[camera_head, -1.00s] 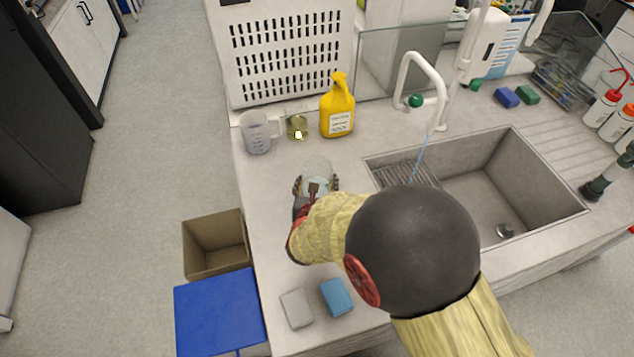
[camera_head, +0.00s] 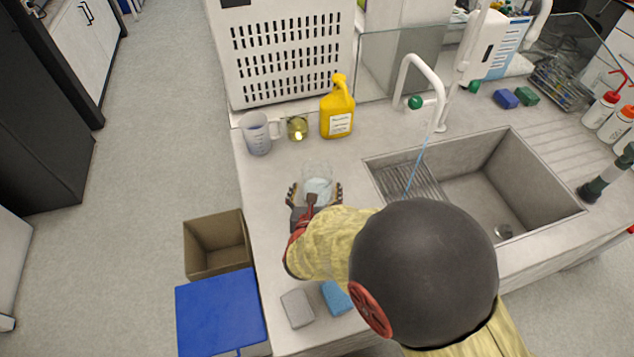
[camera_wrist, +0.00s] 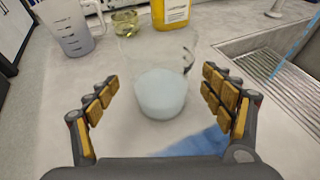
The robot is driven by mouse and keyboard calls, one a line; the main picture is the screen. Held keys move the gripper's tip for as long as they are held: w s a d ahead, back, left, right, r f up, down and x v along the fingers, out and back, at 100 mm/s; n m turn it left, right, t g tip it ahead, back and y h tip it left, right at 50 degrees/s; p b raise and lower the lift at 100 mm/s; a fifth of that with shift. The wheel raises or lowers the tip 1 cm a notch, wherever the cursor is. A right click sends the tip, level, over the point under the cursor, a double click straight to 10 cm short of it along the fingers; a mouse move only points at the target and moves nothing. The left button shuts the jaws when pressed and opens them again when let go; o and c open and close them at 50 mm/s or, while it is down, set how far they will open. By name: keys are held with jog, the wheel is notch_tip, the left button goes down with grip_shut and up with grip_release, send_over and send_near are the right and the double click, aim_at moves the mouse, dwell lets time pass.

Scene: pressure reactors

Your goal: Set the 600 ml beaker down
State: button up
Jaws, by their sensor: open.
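The 600 ml beaker (camera_head: 317,185) is clear glass with pale bluish liquid at the bottom. It stands upright on the counter, left of the sink. In the wrist view the beaker (camera_wrist: 160,92) is between and just beyond the fingers, with gaps on both sides. My gripper (camera_head: 314,194) is open around the near side of the beaker. In the wrist view my gripper (camera_wrist: 165,100) has both padded fingers spread and touching nothing.
A plastic measuring jug (camera_head: 257,134), a small glass with yellowish liquid (camera_head: 297,128) and a yellow bottle (camera_head: 338,110) stand behind the beaker. The sink (camera_head: 480,185) with running water is to the right. Grey (camera_head: 297,308) and blue (camera_head: 336,298) sponges lie near the front.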

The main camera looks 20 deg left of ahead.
jog(key=p+v, duration=0.1)
jog(key=v, duration=0.7)
